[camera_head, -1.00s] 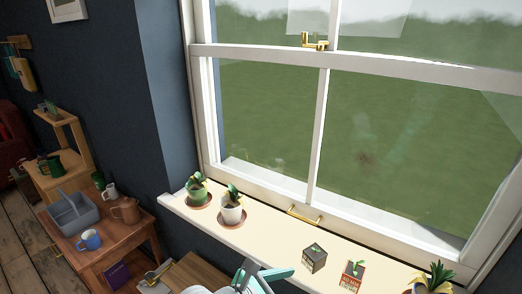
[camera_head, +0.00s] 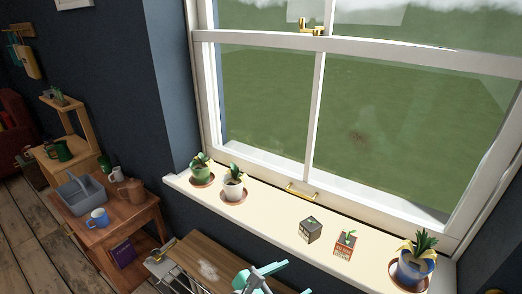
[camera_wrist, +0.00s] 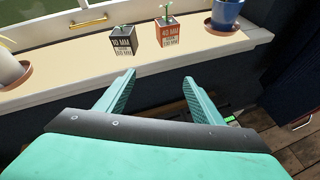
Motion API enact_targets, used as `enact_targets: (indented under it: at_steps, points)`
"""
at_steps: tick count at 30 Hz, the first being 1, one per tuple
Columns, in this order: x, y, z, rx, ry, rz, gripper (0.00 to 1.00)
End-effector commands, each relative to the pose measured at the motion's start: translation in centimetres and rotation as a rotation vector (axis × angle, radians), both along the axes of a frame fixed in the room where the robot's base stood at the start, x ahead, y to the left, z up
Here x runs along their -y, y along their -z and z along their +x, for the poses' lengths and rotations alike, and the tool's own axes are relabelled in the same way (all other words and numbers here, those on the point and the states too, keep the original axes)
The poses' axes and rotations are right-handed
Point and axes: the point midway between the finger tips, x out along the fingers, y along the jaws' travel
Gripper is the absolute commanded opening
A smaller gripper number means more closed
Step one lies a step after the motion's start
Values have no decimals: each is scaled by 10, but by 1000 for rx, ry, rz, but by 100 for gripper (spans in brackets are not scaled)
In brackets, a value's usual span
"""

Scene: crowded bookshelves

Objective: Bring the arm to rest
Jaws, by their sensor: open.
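My gripper (camera_wrist: 154,90) is open and empty in the wrist view, its two teal fingers apart below the edge of the windowsill (camera_wrist: 70,78). In the head view my gripper (camera_head: 262,280) shows at the bottom, in front of the sill and over a wooden bench. Nothing is between the fingers. A dark cube (camera_head: 310,229) and a red-brown cube (camera_head: 345,243), each with a small sprout, stand on the sill beyond the fingers, apart from them.
Potted plants stand on the sill: a green pot (camera_head: 202,172), a white pot (camera_head: 234,186) and a blue pot (camera_head: 415,264). A wooden bench (camera_head: 205,262) lies below the sill.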

Motion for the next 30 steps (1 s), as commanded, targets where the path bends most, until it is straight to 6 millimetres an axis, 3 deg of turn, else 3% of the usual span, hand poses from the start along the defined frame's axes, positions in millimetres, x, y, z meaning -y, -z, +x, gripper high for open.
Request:
enact_targets:
  at_steps: [8,14,21,30]
  points:
    - [-9,60,-9,183,-44,181,62]
    - [-27,106,-28,341,-65,417,62]
    - [-51,149,-68,506,-38,767,62]
    - [-76,176,-137,687,99,1265,62]
